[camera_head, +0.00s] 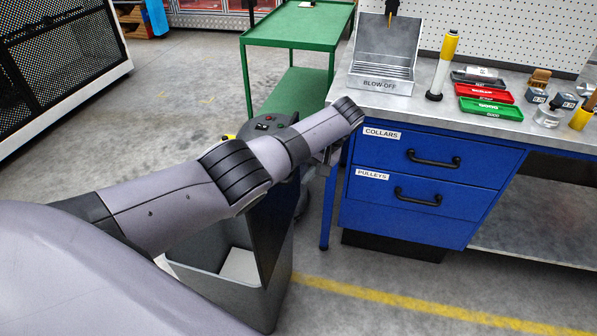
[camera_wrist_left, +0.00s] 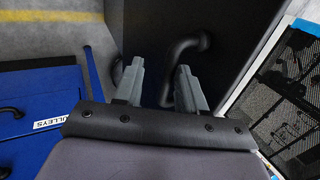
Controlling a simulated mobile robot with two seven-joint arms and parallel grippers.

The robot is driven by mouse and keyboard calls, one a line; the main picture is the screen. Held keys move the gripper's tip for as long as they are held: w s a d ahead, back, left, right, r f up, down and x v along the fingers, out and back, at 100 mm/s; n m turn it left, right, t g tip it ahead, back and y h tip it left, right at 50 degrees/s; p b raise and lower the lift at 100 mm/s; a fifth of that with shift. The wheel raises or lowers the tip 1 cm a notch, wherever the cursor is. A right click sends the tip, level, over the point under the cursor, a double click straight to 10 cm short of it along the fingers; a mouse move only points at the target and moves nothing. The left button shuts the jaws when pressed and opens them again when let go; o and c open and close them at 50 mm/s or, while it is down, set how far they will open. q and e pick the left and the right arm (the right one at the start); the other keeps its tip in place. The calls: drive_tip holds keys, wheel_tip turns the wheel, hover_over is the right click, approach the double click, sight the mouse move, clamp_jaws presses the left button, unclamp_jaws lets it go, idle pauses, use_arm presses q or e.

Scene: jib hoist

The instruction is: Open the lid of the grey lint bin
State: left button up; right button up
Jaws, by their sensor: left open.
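The grey lint bin (camera_head: 222,296) stands on the floor below my left arm, its top partly hidden by that arm. I can see into it, and something white lies inside. Its dark grey lid (camera_head: 273,228) stands raised steeply at the bin's right side. In the left wrist view the dark lid panel (camera_wrist_left: 150,30) carries a black curved handle (camera_wrist_left: 187,45). My left gripper (camera_wrist_left: 160,86) is open, with the handle's lower part between its fingers; I cannot tell if they touch it. In the head view this gripper (camera_head: 326,157) is mostly hidden behind its wrist. My right gripper is not in view.
A blue drawer cabinet (camera_head: 425,170) under a workbench (camera_head: 430,105) stands close right of my left wrist. A green cart (camera_head: 290,38) is behind. A black mesh panel (camera_head: 55,55) stands far left. Floor is clear around the yellow line (camera_head: 400,306).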

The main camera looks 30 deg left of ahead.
use_arm(q)
drive_tip(key=v, duration=0.6)
drive_tip(key=shift+d+r, duration=0.1)
drive_tip(key=s+d+f+m+t+h+p, duration=0.1)
drive_tip(key=s+d+f+m+t+h, duration=0.25)
drive_tip(key=f, duration=0.75)
drive_tip(key=s+d+f+m+t+h, duration=0.15)
drive_tip(key=s+d+f, duration=0.35)
drive_tip(key=f, duration=0.6)
drive_tip(key=s+t+h, duration=0.2)
drive_tip(key=s+t, duration=0.1)
drive_tip(key=s, duration=0.9)
drive_tip(key=s+a+r+t+p, duration=0.1)
drive_tip(key=s+a+r+t, duration=0.1)
drive_tip(key=s+r+t, duration=0.2)
drive_tip(key=s+r, duration=0.2)
drive_tip(key=s, duration=0.2)
drive_tip(key=shift+a+h, duration=0.25)
drive_tip(key=shift+h, duration=0.05)
